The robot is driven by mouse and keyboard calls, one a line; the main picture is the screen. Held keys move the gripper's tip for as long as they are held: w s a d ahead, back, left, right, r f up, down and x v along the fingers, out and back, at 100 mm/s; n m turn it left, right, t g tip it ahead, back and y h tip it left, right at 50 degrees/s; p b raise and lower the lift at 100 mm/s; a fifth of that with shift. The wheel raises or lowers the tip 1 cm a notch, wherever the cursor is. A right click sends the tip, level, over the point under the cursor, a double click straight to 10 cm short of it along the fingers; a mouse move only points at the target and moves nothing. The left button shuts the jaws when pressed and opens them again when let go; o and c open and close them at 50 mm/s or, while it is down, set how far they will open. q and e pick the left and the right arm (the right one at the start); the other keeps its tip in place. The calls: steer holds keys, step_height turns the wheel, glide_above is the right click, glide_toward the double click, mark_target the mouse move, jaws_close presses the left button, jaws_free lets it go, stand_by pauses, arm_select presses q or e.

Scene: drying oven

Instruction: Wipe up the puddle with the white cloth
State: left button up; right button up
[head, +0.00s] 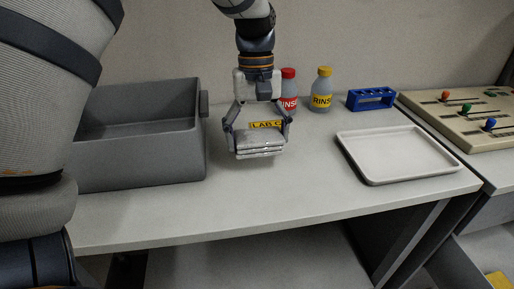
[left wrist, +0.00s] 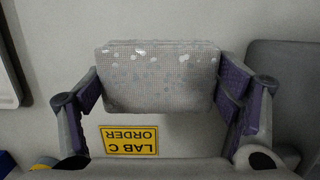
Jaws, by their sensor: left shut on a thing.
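The white cloth (head: 261,150) is a folded, layered pad. My left gripper (head: 258,138) points down and is shut on it, with one finger at each end. In the left wrist view the cloth (left wrist: 160,80) spans between the purple finger pads, with pale and bluish spots on its woven face. The cloth is at or just above the worktop; I cannot tell whether it touches. I cannot make out a puddle in either view. My right gripper is not in view.
A grey bin (head: 145,155) stands left of the cloth on the worktop (head: 270,205). A white tray (head: 395,153) lies to the right. Behind are a red-capped bottle (head: 289,90), a yellow-capped bottle (head: 322,90), a blue rack (head: 371,98) and a control panel (head: 470,115). A yellow label (left wrist: 129,140) shows near the gripper.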

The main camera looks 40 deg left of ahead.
arm_select(q)
step_height(320, 180, up, 3)
steer(key=shift+a+r, duration=0.1)
steer(key=shift+r, duration=0.05)
